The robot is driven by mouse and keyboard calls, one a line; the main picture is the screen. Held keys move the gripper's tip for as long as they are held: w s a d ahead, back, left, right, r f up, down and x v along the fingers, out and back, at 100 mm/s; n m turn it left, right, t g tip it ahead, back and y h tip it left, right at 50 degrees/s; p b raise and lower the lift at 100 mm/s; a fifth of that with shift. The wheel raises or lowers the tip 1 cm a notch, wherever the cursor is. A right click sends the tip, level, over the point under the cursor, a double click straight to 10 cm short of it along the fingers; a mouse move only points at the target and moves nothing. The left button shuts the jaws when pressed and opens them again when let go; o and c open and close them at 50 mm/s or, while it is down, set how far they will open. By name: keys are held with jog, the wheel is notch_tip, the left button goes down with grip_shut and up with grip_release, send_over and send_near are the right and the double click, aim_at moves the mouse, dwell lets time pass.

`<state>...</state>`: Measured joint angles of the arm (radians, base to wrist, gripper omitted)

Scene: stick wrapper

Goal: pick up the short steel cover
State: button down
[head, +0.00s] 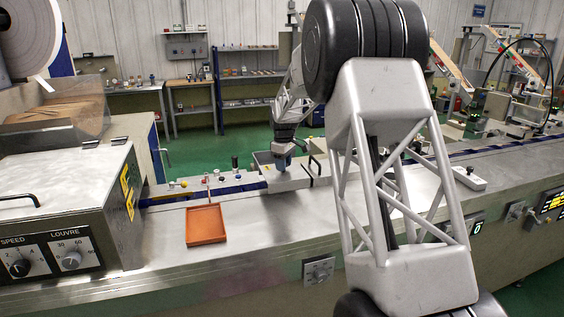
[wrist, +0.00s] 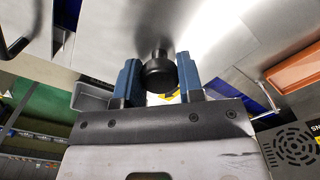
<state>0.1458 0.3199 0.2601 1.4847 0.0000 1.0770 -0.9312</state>
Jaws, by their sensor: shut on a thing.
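The short steel cover (head: 291,181) is a plain grey metal piece over the blue-lined channel at the back of the steel bench. My gripper (head: 283,162) points down over it. In the wrist view my gripper (wrist: 160,78) has its two blue fingers either side of a round black knob (wrist: 159,74), shut on it. The knob stands on a short stem on the bright steel cover (wrist: 165,27). My gripper hides part of the cover in the head view. I cannot tell whether the cover is seated or raised.
A black handle (head: 316,162) stands just right of my gripper. An orange tray (head: 206,224) lies on the bench at front left. A steel control box (head: 70,210) stands at left. A white remote-like unit (head: 469,178) lies right of my arm. The front bench is mostly clear.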

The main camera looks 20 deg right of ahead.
jog(key=s+a+r, duration=0.1)
jog(key=s, duration=0.9)
jog(key=shift+a, duration=0.25)
jog(key=shift+s, duration=0.1)
jog(key=shift+s, duration=0.1)
dwell(0.4)
